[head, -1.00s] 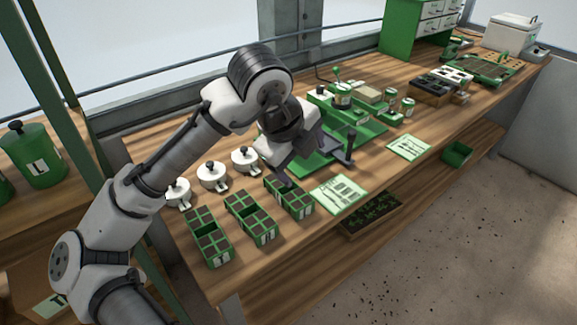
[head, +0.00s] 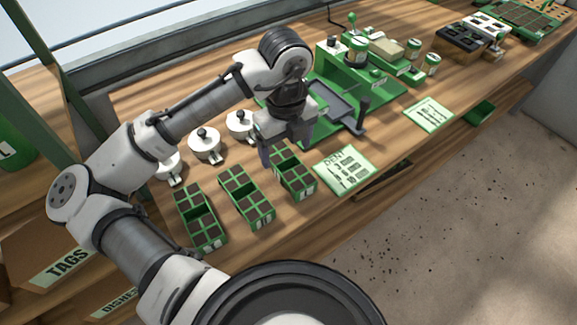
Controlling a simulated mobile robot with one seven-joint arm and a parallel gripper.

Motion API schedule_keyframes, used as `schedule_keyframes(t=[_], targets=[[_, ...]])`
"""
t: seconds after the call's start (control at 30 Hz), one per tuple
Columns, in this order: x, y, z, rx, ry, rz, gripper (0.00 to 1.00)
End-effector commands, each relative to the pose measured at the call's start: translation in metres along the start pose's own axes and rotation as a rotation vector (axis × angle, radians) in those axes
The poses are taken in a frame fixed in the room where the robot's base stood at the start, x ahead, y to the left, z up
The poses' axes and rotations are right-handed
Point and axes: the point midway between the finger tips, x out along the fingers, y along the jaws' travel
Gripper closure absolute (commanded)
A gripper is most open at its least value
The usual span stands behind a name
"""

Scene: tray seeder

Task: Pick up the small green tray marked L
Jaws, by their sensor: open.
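Three small green trays with dark soil cells stand in a row near the front edge of the bench: a left tray (head: 201,217), a middle tray (head: 246,196) and a right tray (head: 296,180). Each has a pale label on its front end, but the letters are too small to read, so I cannot tell which is L. My gripper (head: 283,150) is open and empty, fingers pointing down, at the back end of the right tray. It partly hides that end. I cannot tell whether the fingers touch it.
Several white lidded pots (head: 204,144) stand behind the trays. A green seeder (head: 335,110) with a grey plate and upright handle is just right of my gripper. A green-and-white card (head: 344,170) lies right of the right tray. Bare wood lies in front.

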Motion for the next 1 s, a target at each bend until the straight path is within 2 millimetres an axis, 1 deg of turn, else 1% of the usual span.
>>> schedule_keyframes(t=[0.1, 0.27, 0.47, 0.5, 0.6, 0.7, 0.87, 0.9, 1.0], targets=[[0.012, 0.000, 0.000, 0.000, 0.000, 0.000, 0.22], [0.020, -0.001, -0.001, 0.000, 0.000, 0.000, 0.22], [0.045, -0.004, -0.003, 0.000, 0.002, 0.001, 0.22], [0.052, -0.004, -0.002, -0.001, 0.002, 0.000, 0.22], [0.062, -0.004, -0.002, -0.001, 0.001, 0.000, 0.22], [0.067, -0.004, -0.002, 0.000, 0.000, -0.002, 0.22], [0.067, -0.004, -0.002, 0.000, -0.001, -0.002, 0.22], [0.067, -0.004, -0.002, 0.000, -0.001, -0.002, 0.23], [0.067, -0.004, -0.002, 0.000, -0.001, -0.002, 0.36]])
